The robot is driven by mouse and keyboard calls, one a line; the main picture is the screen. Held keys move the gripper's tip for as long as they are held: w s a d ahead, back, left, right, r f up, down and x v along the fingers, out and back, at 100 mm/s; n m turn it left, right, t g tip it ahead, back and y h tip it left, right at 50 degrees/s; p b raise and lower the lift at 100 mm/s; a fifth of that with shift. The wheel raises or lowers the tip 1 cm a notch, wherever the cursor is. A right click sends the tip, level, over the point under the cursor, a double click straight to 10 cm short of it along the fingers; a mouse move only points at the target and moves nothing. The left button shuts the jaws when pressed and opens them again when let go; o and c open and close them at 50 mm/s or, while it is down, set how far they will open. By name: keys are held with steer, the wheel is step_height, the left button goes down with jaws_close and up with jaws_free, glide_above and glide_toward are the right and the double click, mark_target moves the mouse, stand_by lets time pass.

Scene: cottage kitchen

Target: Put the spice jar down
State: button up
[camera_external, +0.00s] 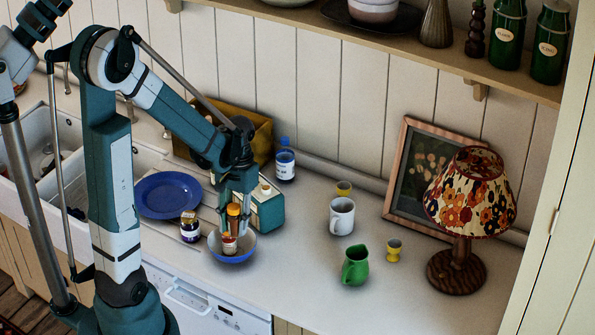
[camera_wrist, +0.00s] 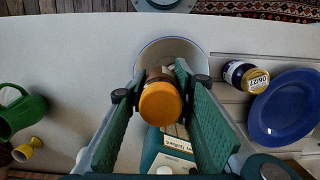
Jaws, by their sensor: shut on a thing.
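The spice jar, with an orange lid and brown body, is between my gripper's fingers in the external view (camera_external: 233,211). The wrist view shows its lid from above (camera_wrist: 160,103). My gripper (camera_external: 235,219) points down and is shut on the jar. The jar is over or inside a small blue bowl (camera_external: 247,252), whose pale rim also shows in the wrist view (camera_wrist: 172,41). A small red-and-white item (camera_external: 229,245) shows in the bowl, just below the jar; I cannot tell whether it is separate. Whether the jar's base touches anything is hidden.
A teal canister (camera_external: 269,210) stands close right of the gripper. A dark jar (camera_external: 190,228) and blue plate (camera_external: 168,195) are left. A white mug (camera_external: 342,216), green jug (camera_external: 355,266) and lamp (camera_external: 462,258) stand right. Counter between bowl and jug is clear.

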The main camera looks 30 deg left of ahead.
steer(key=shift+f, duration=0.15)
steer(key=o, duration=1)
steer(key=shift+r+p, duration=0.4)
steer(key=shift+r, duration=0.05)
steer(key=shift+w+r, duration=0.3)
steer(key=shift+r, duration=1.65)
steer(key=shift+w+r, duration=0.3)
steer(key=shift+r, duration=1.7)
steer(key=shift+w+r, duration=0.3)
steer(key=shift+r, duration=1.65)
steer(key=shift+s+a+r+t, duration=0.45)
steer(key=shift+s+r+t, duration=0.7)
steer(key=shift+r+t, duration=0.25)
steer(key=shift+s+a+r+t, duration=0.4)
steer(key=shift+s+r+t, duration=0.8)
steer(key=shift+t, duration=0.35)
steer(key=shift+s+a+r+t, duration=0.45)
steer(key=shift+s+r+t, duration=0.6)
steer(key=shift+r+t, duration=0.4)
